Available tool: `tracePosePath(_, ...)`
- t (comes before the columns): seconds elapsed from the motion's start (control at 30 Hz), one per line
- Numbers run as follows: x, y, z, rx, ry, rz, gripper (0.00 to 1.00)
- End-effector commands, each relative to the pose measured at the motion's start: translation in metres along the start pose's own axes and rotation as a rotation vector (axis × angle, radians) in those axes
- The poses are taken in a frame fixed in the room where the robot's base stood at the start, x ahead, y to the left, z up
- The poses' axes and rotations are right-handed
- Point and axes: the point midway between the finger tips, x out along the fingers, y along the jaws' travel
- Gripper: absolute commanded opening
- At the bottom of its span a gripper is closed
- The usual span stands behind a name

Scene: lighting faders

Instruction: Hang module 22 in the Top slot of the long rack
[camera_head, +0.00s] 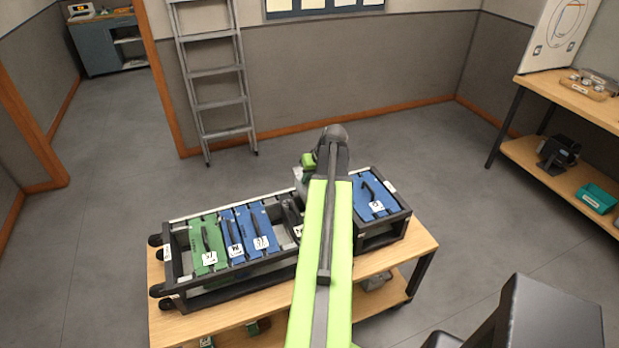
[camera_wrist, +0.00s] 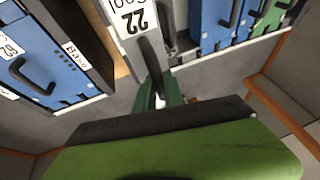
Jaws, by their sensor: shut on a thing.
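The long rack (camera_head: 225,278) is a dark frame lying on a wooden table. A green module (camera_head: 208,243) and two blue modules (camera_head: 240,238) sit in its left part, and another blue module (camera_head: 370,193) sits at its right end. My gripper (camera_wrist: 155,90) is over the middle of the rack, shut on the dark handle (camera_wrist: 150,58) of module 22, whose white label (camera_wrist: 132,17) reads 22 in the wrist view. My arm hides much of the module in the head view. The Top slot label cannot be read.
The wooden table (camera_head: 420,245) has a lower shelf with items. A ladder (camera_head: 218,85) leans on the back wall. A shelf unit (camera_head: 590,105) stands at right. In the wrist view, a slot label reading Bass (camera_wrist: 78,55) is beside a blue module. Floor behind the table is clear.

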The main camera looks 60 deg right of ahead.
Motion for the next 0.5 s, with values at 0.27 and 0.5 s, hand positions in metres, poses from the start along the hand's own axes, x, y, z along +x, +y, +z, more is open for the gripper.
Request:
tracePosePath(0.27, 0.03, 0.006, 0.012, 0.0, 0.001, -0.001, 0.0)
tracePosePath(0.5, 0.051, 0.01, 0.021, -0.001, 0.001, -0.001, 0.0)
